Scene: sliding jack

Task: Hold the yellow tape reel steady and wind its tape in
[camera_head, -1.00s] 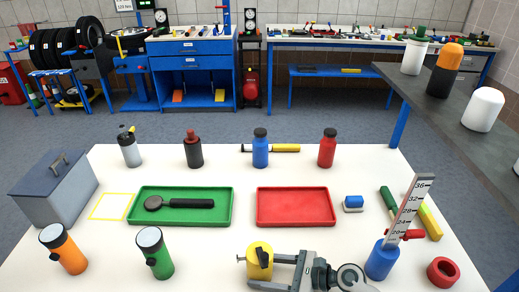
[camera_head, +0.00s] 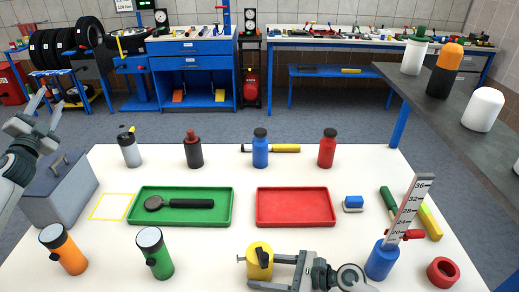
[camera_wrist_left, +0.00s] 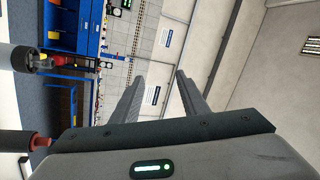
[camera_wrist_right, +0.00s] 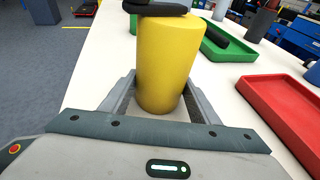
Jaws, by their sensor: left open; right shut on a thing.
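The yellow tape reel (camera_head: 259,262) stands upright at the table's front, with a black crank on top and a small tab on its left side. In the right wrist view the reel (camera_wrist_right: 166,65) stands between the fingers, and its black crank (camera_wrist_right: 157,8) is cut off by the top edge. My right gripper (camera_head: 270,271) is shut on the reel's body from the right. My left gripper (camera_head: 42,110) is open and empty, raised at the far left above the grey box. Its fingers also show in the left wrist view (camera_wrist_left: 157,92), pointing at the room.
A green tray (camera_head: 220,213) with a black-handled round tool lies behind the reel, beside a red tray (camera_head: 296,222). A green flashlight (camera_head: 154,253) stands left of the reel. A blue holder with a ruler (camera_head: 381,260) stands at right. A grey toolbox (camera_head: 55,190) stands at left.

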